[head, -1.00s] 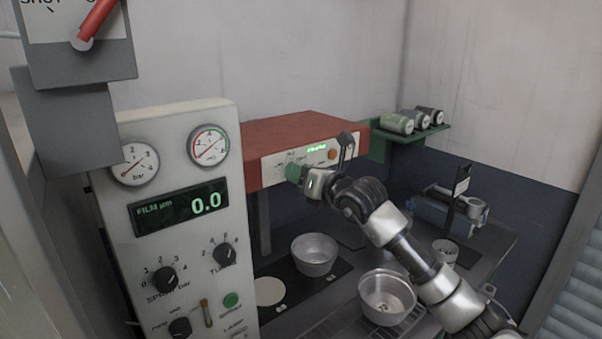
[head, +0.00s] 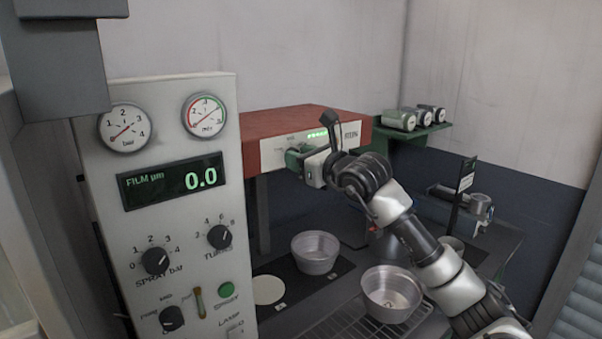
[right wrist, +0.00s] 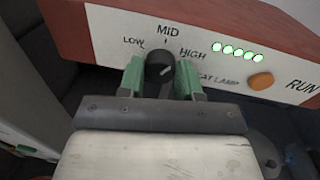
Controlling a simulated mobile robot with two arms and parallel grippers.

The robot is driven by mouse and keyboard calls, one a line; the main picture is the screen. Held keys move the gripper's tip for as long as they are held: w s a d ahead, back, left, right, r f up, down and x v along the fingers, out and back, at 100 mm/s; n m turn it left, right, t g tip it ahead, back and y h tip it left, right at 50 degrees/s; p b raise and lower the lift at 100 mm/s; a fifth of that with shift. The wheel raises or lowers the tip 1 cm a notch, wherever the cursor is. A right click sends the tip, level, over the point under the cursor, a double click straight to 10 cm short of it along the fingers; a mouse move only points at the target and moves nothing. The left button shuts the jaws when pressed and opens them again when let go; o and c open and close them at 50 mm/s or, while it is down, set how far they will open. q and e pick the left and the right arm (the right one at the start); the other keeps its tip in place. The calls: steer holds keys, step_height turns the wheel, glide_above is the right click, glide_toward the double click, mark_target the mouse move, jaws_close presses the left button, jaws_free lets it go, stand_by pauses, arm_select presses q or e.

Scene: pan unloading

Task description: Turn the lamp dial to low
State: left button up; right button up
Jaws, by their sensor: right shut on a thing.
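The lamp dial (right wrist: 160,66) is a black knob on the pale front panel of the red heat lamp housing (head: 300,125). In the right wrist view the labels LOW, MID and HIGH arc above it, LOW at the left. A pale mark shows on the knob, but I cannot tell for certain which label it points at. My right gripper (right wrist: 160,80) is shut on the dial, with one green finger on each side. In the head view the right gripper (head: 300,155) is at the panel and hides the dial. My left gripper is not in view.
Several green lights (right wrist: 237,51) and an orange button (right wrist: 261,81) are right of the dial. A control panel (head: 170,235) with gauges and knobs stands at left. Two metal pans (head: 315,253) (head: 392,292) are below.

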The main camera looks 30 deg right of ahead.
steer(key=n+b, duration=0.2)
steer(key=shift+f+n, duration=0.15)
steer(key=shift+n, duration=0.25)
steer(key=shift+a+n+h+b, duration=0.1)
steer(key=shift+n+h+b, duration=0.45)
steer(key=shift+n+b, duration=2)
steer(key=shift+a+n+h+b, duration=0.1)
steer(key=shift+n+h+b, duration=0.4)
steer(key=shift+n, duration=4.15)
steer(key=o, duration=0.9)
